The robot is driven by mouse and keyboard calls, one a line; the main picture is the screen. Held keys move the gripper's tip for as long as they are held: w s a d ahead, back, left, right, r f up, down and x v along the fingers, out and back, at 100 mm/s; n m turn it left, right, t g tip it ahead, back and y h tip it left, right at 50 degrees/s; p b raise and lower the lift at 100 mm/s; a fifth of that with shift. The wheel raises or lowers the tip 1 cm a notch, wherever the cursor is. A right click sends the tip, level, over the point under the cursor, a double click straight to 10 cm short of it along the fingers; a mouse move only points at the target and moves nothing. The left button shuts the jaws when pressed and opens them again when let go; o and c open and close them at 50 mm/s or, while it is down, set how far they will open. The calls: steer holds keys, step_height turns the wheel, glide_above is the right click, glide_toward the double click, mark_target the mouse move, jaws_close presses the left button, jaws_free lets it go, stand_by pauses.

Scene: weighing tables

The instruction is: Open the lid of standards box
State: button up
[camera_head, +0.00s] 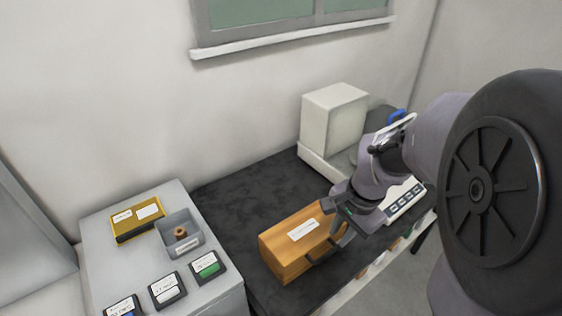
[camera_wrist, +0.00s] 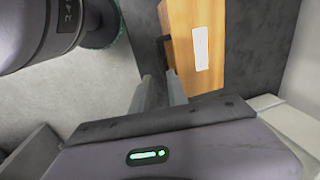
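The standards box (camera_head: 292,250) is an orange-brown wooden box with a white label on its closed lid. It sits on the dark tabletop in the head view. My gripper (camera_head: 342,234) is at the box's front right side, close to a dark handle on the front face. In the wrist view the box (camera_wrist: 212,68) lies beyond the fingers (camera_wrist: 160,88), which stand apart with a gap between them. The right finger is close to the box's front edge by the dark handle; I cannot tell whether it touches. Nothing shows between the fingers.
A grey side table (camera_head: 105,255) at left holds a yellow box (camera_head: 138,220), a grey tray (camera_head: 190,226) with a small brown piece, and several dark labelled cases. A white block-shaped instrument (camera_head: 333,120) stands behind the box. Dark tabletop (camera_head: 240,205) left of the box is clear.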

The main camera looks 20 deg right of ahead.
mark_target(328, 253)
steer(key=f+b, duration=0.1)
steer(key=f, duration=0.2)
steer(key=w+f+b, duration=0.1)
steer(key=f, duration=0.2)
steer(key=f+b, duration=0.1)
steer(key=f, duration=0.2)
steer(key=shift+w+a, duration=0.25)
steer(key=shift+a, duration=0.1)
jaws_close()
stand_by(0.8)
